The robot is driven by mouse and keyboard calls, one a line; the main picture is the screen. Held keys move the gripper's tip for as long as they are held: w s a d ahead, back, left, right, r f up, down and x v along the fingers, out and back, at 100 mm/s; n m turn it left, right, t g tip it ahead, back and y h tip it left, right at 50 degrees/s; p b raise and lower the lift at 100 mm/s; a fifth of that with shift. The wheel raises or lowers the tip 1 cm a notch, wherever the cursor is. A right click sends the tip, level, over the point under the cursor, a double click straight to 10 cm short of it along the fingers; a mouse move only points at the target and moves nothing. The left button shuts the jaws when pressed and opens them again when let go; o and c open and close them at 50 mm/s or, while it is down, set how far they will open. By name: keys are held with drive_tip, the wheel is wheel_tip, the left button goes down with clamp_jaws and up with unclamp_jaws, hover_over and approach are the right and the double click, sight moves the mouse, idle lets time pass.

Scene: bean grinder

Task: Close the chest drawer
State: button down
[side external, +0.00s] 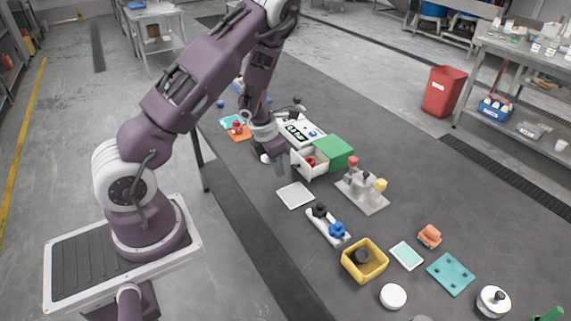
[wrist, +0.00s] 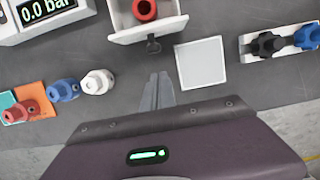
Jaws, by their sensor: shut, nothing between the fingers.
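The chest is a green box (side external: 335,152) with a white drawer (side external: 309,164) pulled out on its side. A red ring-shaped piece (wrist: 144,9) lies inside the drawer. My gripper (wrist: 158,78) is shut and empty. In the side view my gripper (side external: 280,166) is beside the drawer, low over the table.
A white square plate (wrist: 200,64) lies right of my fingers in the wrist view. White, blue and red knobs (wrist: 97,81) are at the left, near a pressure display (wrist: 45,10). A white holder with black and blue knobs (side external: 327,226) and a yellow bin (side external: 383,262) stand farther along the table.

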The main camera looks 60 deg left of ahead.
sight(309, 161)
drive_tip(key=shift+w, duration=1.25)
drive_tip(key=w, duration=0.6)
drive_tip(key=shift+w, duration=0.4)
drive_tip(key=shift+w+r, duration=0.15)
drive_tip(key=shift+w, duration=0.15)
drive_tip(key=shift+s, duration=0.1)
